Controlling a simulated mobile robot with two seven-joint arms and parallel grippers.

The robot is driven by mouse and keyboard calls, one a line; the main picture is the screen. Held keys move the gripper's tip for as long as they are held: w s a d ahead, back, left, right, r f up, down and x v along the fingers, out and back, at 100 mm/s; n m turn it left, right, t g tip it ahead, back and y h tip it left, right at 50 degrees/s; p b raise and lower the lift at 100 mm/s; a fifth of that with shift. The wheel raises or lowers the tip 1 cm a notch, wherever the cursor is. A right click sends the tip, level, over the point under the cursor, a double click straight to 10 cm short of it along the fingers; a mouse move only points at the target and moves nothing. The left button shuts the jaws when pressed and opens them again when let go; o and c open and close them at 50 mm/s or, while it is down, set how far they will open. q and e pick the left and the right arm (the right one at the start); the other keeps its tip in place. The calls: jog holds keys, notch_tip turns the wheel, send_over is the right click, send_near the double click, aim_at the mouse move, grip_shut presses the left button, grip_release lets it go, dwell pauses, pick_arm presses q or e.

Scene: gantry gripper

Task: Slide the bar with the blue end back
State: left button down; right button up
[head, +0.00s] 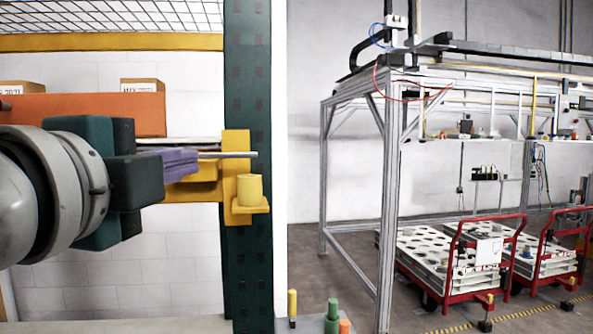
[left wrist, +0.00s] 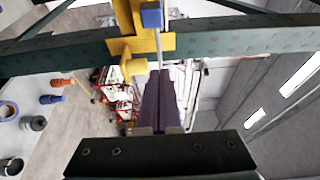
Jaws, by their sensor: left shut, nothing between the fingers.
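The bar (head: 228,154) is a thin grey metal rod at the yellow bracket (head: 240,183) on the dark green post. In the left wrist view its blue end (left wrist: 152,18) shows at the top, with the rod (left wrist: 159,48) running down towards my fingertips. The blue end cannot be made out in the head view. My left gripper (head: 196,163) has purple fingers and is shut and empty, just left of the bracket. Its fingertips (left wrist: 160,73) lie close to the rod's near end; I cannot tell whether they touch it. My right gripper is not in view.
The green post (head: 248,95) stands beside the gripper. An orange beam (head: 90,112) with cardboard boxes lies behind my arm. A metal gantry frame (head: 388,200) and red carts stand farther right.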

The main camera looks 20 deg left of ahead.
aim_at(214, 154)
pick_arm(q)
jog(key=p+x, duration=0.2)
jog(key=x, duration=0.5)
jog(key=shift+w+r+p, duration=0.15)
jog(key=shift+w+p, duration=0.25)
jog(key=shift+s+a+f+p, duration=0.1)
jog(key=shift+s+a+p, duration=0.25)
jog(key=shift+a, duration=0.25)
jog(key=shift+s+a+f+p, duration=0.1)
jog(key=shift+s+a+p, duration=0.15)
jog(key=shift+a+p, duration=0.25)
jog(key=shift+s+a+p, duration=0.25)
jog(key=shift+s+a, duration=0.05)
jog(key=shift+a, duration=0.4)
jog(key=s+a, duration=0.1)
jog(key=a+p, duration=0.1)
jog(key=a, duration=0.1)
jog(key=s+a, duration=0.1)
jog(key=shift+s+a, duration=0.2)
jog(key=shift+s, duration=0.15)
jog(key=shift+w, duration=0.1)
